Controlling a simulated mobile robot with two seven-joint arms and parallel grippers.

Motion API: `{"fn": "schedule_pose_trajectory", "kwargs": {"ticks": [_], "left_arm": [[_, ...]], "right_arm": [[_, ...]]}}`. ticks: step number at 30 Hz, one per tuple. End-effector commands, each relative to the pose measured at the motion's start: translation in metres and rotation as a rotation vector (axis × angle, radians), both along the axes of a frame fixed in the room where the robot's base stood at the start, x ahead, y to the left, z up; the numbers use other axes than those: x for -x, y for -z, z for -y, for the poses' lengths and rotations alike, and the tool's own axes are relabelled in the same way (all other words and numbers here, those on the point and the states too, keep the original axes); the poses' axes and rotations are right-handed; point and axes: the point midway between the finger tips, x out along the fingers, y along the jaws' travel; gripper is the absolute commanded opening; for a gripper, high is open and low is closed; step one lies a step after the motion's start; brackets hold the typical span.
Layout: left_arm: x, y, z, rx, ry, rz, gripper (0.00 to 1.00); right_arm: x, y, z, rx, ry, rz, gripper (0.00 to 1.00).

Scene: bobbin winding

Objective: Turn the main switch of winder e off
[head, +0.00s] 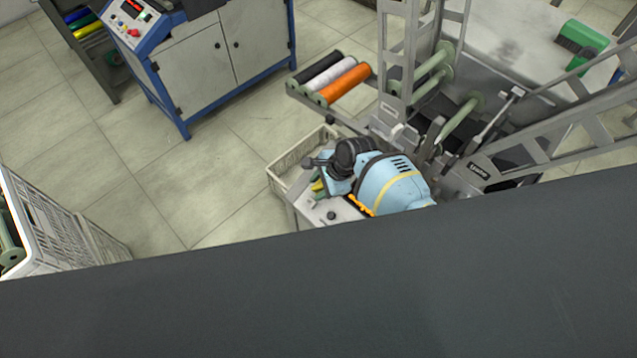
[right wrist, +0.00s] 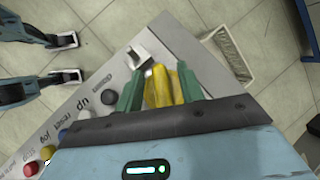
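A grey slanted control panel (right wrist: 190,45) lies under my right gripper in the right wrist view. On it I see a black knob (right wrist: 110,97), a grey raised fitting (right wrist: 141,55) and a row of coloured buttons, among them a red one (right wrist: 31,169). The gripper's green fingers stand apart over the panel, with yellow parts (right wrist: 160,86) between them; I cannot tell whether these are finger pads or a switch handle. In the head view my right gripper (head: 318,183) is low at this panel (head: 338,214), beside the winder's frame. Contact is hidden. My left gripper is out of sight.
A pale crate (head: 283,178) stands on the floor behind the panel. Black, white and orange spools (head: 345,84) sit on a rack beside the tall grey frame (head: 398,50). A blue-framed cabinet (head: 200,58) stands at the back. White crates (head: 50,225) are at left; open floor lies between.

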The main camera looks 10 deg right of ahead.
Motion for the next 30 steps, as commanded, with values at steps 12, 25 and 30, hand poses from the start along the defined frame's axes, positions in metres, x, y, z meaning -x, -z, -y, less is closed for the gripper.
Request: {"fn": "schedule_pose_trajectory", "kwargs": {"ticks": [12,25,30], "left_arm": [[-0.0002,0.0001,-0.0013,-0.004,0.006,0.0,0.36],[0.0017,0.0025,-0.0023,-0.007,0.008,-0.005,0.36],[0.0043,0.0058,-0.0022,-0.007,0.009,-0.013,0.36]], "right_arm": [[-0.0004,-0.0011,0.0001,0.0,0.0,0.001,0.08],[-0.0002,-0.0006,0.0002,0.01,-0.038,-0.015,0.0],[0.0,-0.0002,0.0,0.031,-0.118,-0.049,0.0]]}}
